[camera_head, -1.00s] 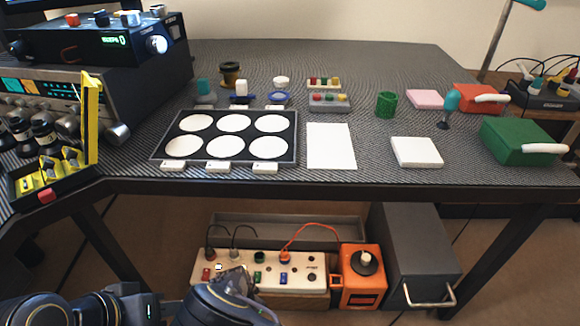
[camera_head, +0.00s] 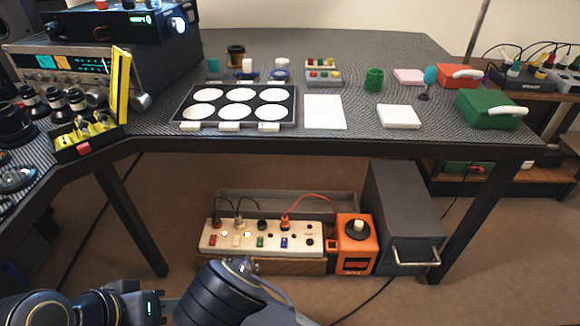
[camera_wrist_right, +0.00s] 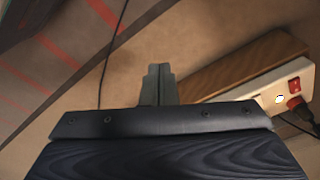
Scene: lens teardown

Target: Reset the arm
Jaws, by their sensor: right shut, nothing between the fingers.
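My right gripper (camera_wrist_right: 158,84) shows in the right wrist view with its two fingers together and nothing between them. It points over the brown floor, with the white power strip (camera_wrist_right: 262,87) to its right. No contact with the strip shows. In the head view, dark links of my own arm (camera_head: 222,292) lie along the bottom left, in front of the table and below the power strip (camera_head: 262,238). No fingertips can be made out there. My left gripper is not in view.
The table (camera_head: 385,146) holds a tray with white discs (camera_head: 185,97), a yellow open case (camera_head: 73,147), a green box (camera_head: 488,110) and small parts. Under it stand an orange box (camera_head: 355,243) and a grey cabinet (camera_head: 405,215). Floor at the lower right is mostly clear.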

